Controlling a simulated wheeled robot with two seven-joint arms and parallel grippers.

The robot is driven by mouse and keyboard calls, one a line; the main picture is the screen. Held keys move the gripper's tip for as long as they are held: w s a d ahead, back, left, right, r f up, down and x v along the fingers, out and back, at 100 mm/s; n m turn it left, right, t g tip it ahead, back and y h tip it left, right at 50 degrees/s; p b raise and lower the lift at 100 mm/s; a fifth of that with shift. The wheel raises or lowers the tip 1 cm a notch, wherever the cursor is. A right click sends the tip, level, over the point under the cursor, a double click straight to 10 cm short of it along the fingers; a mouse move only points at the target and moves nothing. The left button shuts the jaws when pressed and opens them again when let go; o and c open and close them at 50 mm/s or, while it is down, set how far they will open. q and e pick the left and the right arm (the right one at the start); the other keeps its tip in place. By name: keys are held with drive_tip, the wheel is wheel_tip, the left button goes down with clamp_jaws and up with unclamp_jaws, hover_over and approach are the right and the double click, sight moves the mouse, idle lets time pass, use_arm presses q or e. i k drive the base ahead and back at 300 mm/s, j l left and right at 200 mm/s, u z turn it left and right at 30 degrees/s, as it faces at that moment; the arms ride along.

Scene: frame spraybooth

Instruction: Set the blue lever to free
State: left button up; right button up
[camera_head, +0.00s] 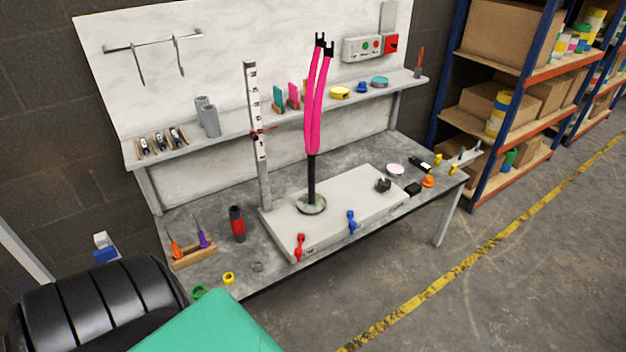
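The blue lever (351,222) is on the front side of a pale grey base block (370,197), right of its middle. It looks roughly upright, its top leaning slightly left. Small dark markings show on the block's front near the levers, too small to read, so I cannot tell which setting the lever is at. A red lever (300,247) is on the same front side, farther left. A pink two-legged fork (316,105) stands upright on a black post (311,180) with a round foot on the block. Neither of my grippers is in view.
The block sits on a grey workbench (190,215). A ruled upright column (257,140) stands behind it at left. A red-and-black bottle (237,224) and a wooden tool holder (193,258) stand left. Small items lie right. The floor before the bench's right side is clear.

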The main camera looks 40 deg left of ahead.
sight(352, 225)
drive_tip(key=u, duration=1.1)
